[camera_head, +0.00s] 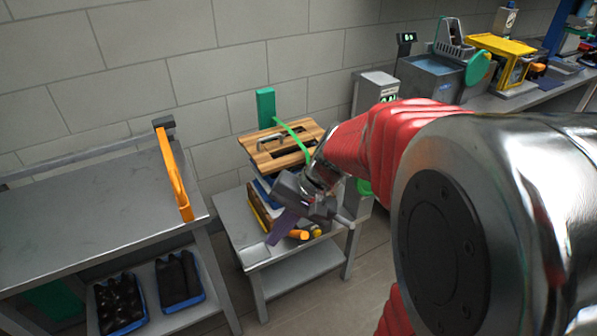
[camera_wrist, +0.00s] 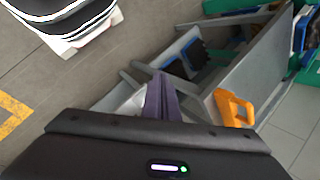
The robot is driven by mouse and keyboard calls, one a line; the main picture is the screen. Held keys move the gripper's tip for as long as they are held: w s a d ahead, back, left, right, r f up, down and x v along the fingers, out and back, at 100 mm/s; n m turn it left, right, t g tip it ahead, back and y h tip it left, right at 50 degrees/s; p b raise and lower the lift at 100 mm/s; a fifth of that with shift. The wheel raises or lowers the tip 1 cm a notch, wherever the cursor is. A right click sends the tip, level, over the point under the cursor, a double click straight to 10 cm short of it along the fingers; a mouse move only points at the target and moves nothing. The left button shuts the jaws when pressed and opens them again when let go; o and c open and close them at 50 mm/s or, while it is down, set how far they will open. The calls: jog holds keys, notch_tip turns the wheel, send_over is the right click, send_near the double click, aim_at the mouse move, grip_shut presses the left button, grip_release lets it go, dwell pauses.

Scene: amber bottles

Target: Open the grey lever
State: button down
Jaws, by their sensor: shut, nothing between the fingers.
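My gripper (camera_head: 280,232) is in the middle of the head view, angled down in front of the small grey stand. Its purple fingers are together with nothing between them; they also show in the wrist view (camera_wrist: 161,90). A long grey bar (camera_head: 85,155) runs along the back of the left bench, well left of my gripper. I cannot tell whether it is the grey lever. An orange handle (camera_head: 176,178) stands at that bench's right end, by a dark grey bracket (camera_head: 164,122); an orange handle also shows in the wrist view (camera_wrist: 234,108).
The left bench (camera_head: 90,215) has a clear top and blue trays (camera_head: 120,305) below. A yellow device (camera_head: 500,55) stands on the back right counter. Floor shows between the bench and the stand.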

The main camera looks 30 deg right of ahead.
jog(key=w+d+f+m+t+y, duration=0.1)
jog(key=w+d+f+m+t, duration=0.1)
jog(key=w+d+f+m, duration=0.25)
jog(key=w+d+f+m+t+y, duration=0.2)
jog(key=d+f+m+t, duration=0.15)
jog(key=d+f, duration=0.35)
jog(key=w+d+f+m+t+y, duration=0.1)
jog(key=w+d+f+m+t, duration=0.15)
jog(key=d+f+m, duration=0.35)
jog(key=s+d+f+m+t+h, duration=0.2)
jog(key=s+d+f+m+h, duration=0.1)
jog(key=d+f, duration=0.6)
jog(key=s+d+f+m+t+h, duration=0.3)
jog(key=s+d+f+m+h, duration=0.1)
jog(key=d+f+m, duration=0.4)
notch_tip(320, 180, down, 3)
jog(key=shift+d+r+h, duration=0.2)
jog(key=shift+d+h, duration=0.6)
jog(key=shift+d, duration=0.35)
send_near(342, 220)
jog(key=w+f, duration=0.4)
jog(key=shift+d+f, duration=0.25)
jog(key=shift+d, duration=0.2)
